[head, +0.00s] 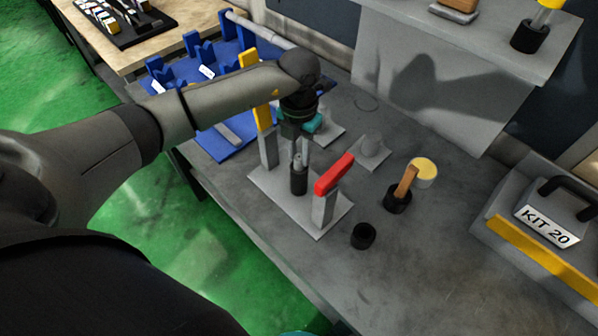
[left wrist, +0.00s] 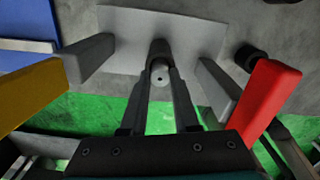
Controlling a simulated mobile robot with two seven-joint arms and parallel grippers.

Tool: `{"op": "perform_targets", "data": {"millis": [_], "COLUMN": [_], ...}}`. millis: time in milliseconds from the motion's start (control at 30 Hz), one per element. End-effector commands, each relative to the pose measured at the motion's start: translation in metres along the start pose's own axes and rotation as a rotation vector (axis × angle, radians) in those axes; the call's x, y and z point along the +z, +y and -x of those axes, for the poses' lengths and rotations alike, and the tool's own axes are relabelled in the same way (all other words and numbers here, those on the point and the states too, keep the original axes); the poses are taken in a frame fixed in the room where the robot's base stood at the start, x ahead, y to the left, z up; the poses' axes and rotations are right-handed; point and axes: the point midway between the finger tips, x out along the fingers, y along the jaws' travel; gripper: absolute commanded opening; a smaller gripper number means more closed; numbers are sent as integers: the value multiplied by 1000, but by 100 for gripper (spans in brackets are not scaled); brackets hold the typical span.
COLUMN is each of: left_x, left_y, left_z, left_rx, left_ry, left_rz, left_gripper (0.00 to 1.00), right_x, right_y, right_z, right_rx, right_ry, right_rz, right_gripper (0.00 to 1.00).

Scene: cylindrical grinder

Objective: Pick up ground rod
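A pale round rod end with a small centre hole (left wrist: 160,79) points up at the camera in the left wrist view. It stands upright in a black sleeve (head: 299,182) on a grey fixture plate (head: 330,212). My left gripper (head: 300,160) points down over this sleeve, with one finger on each side of the rod end. Whether the fingers press on it or only flank it, I cannot tell. Another long pale rod (head: 258,29) lies across blue V-shaped supports at the back left. My right gripper is not in view.
A red-topped post (head: 334,176) and a yellow-topped post (head: 264,116) flank the sleeve closely. A black cup (head: 363,236), a wooden-handled tool in a black holder (head: 397,200) and a KIT 20 case (head: 545,225) stand to the right. The bench front is clear.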

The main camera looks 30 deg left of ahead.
Motion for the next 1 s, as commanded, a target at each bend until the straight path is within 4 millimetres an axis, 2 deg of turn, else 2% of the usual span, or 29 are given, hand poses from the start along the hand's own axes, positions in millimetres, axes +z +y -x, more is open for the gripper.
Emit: {"op": "perform_targets", "data": {"millis": [33, 233, 1000], "left_x": [0, 0, 0], "left_y": [0, 0, 0], "left_z": [0, 0, 1], "left_rx": [0, 0, 0], "left_ry": [0, -1, -1], "left_rz": [0, 0, 0], "left_gripper": [22, 0, 0], "right_x": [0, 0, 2], "right_y": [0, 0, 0], "right_z": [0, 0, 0], "right_rx": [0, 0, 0], "right_ry": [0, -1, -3], "right_rz": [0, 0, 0], "right_gripper": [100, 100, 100]}}
